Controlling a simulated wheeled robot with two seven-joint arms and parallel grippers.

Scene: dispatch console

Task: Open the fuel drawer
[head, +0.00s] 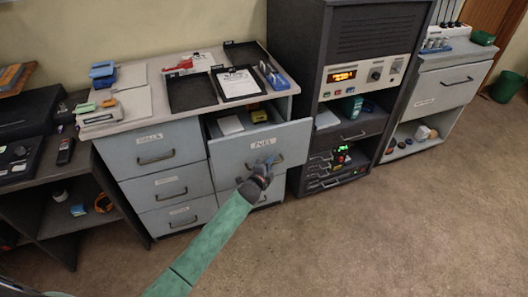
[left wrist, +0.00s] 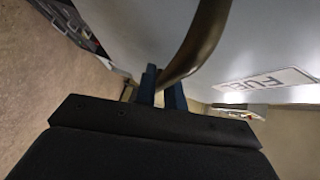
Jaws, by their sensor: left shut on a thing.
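The fuel drawer (head: 288,146), grey with a white "FUEL" label, is the top right drawer of the grey cabinet in the head view. It stands pulled out, and its inside shows a white item and a dark item with a yellow-brown top. My left gripper (head: 266,163) is at the drawer's front, shut on its handle (head: 278,160). In the left wrist view the curved bronze handle (left wrist: 200,42) passes between the blue fingers (left wrist: 160,92), beside the FUEL label (left wrist: 265,82). My right gripper is not in view.
The cabinet's left column has three shut drawers (head: 157,153). Black trays (head: 191,91) and papers lie on its top. A dark console rack (head: 350,60) stands close on the right. The floor (head: 370,230) in front is clear.

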